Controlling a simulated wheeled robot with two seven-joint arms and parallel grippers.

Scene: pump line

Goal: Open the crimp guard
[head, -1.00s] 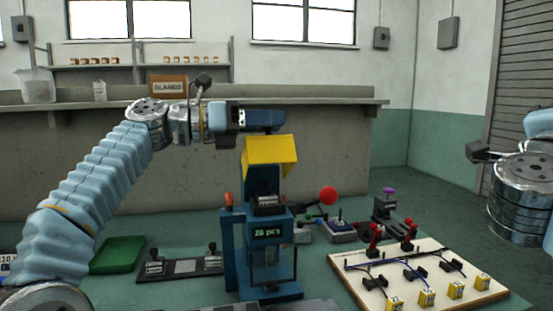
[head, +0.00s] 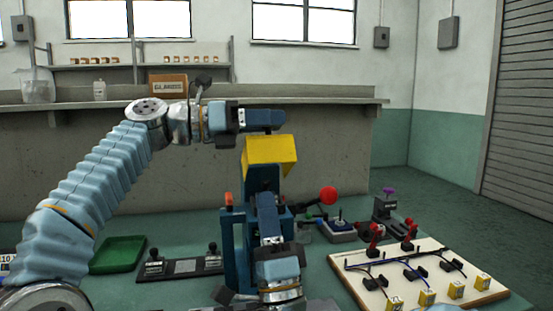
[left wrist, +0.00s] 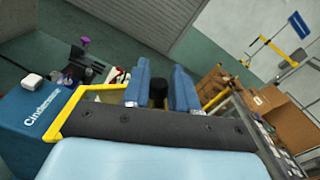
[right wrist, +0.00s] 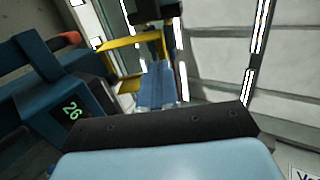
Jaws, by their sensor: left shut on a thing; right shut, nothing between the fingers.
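The yellow crimp guard (head: 270,150) sits at the top of the blue crimp press (head: 229,250), with its front face tilted. My left gripper (head: 280,121) is just above the guard, pointing right. In the left wrist view its blue fingers are shut on a black knob (left wrist: 158,92), with the yellow guard frame (left wrist: 95,88) around it. My right gripper (head: 267,197) is shut and empty, pointing up in front of the press and hiding its middle. In the right wrist view its closed fingers (right wrist: 158,68) are beside the yellow guard (right wrist: 135,43).
The press display (right wrist: 72,110) shows in the right wrist view. A red-ball lever (head: 328,196) stands right of the press. A wire board (head: 400,285) lies at the right front. A green tray (head: 118,254) and a black fixture (head: 185,268) lie at left.

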